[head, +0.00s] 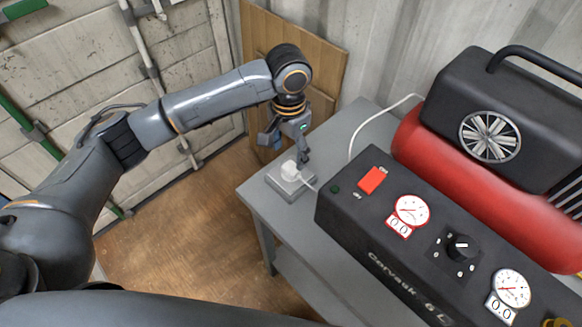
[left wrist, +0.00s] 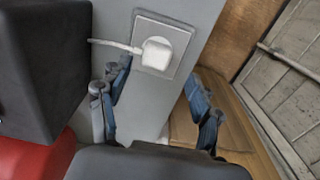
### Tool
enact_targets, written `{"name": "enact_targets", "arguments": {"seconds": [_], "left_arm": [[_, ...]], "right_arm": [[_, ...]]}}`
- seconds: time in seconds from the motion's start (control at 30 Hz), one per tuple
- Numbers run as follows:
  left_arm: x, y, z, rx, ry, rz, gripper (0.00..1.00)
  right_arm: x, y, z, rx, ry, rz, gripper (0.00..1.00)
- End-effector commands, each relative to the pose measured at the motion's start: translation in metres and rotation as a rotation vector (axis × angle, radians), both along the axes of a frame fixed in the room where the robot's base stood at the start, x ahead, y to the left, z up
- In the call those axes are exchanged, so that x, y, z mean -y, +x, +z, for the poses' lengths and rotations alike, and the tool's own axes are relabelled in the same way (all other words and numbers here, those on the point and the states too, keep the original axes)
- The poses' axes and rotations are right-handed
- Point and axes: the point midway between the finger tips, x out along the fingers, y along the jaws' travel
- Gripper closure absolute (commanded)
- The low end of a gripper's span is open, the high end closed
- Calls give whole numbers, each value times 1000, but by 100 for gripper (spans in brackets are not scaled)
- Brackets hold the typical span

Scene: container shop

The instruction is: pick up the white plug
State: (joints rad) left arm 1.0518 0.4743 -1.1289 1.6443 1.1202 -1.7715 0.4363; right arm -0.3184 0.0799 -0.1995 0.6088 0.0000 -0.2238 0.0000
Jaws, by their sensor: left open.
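The white plug (head: 290,169) sits on a light grey socket box (head: 291,188) near the left edge of a grey table (head: 262,197). In the left wrist view the plug (left wrist: 157,53) shows near the top middle, on the square socket plate (left wrist: 182,31), with its cord leading left. My left gripper (head: 285,149) is open just above and behind the plug in the head view. In the left wrist view its two blue-grey fingers (left wrist: 153,82) stand apart, below the plug and to either side, with nothing between them. My right gripper is not in view.
A black control box (head: 400,245) with gauges and a red switch stands right of the socket. Behind it is a red and black compressor (head: 440,145). A white cable (head: 365,122) runs over the table. A wooden board (head: 325,65) leans behind my left gripper. Wooden floor lies left.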

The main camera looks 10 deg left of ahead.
Motion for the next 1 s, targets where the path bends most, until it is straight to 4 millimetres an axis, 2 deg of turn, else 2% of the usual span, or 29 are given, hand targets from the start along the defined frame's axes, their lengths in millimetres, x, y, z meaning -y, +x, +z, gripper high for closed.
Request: {"name": "enact_targets", "arguments": {"seconds": [0.1,0.23,0.43,0.73,0.77,1.0], "left_arm": [[0,0,-6,0,1,0,36],[3,-2,-22,-2,1,-1,36],[4,-2,-50,0,1,0,36],[5,-2,-56,2,0,-2,36],[5,-2,-56,2,0,-2,40],[4,-2,-56,2,0,-1,89]], "right_arm": [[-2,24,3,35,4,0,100],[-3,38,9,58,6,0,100],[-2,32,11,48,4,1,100],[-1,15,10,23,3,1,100],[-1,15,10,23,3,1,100],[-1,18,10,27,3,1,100]]}}
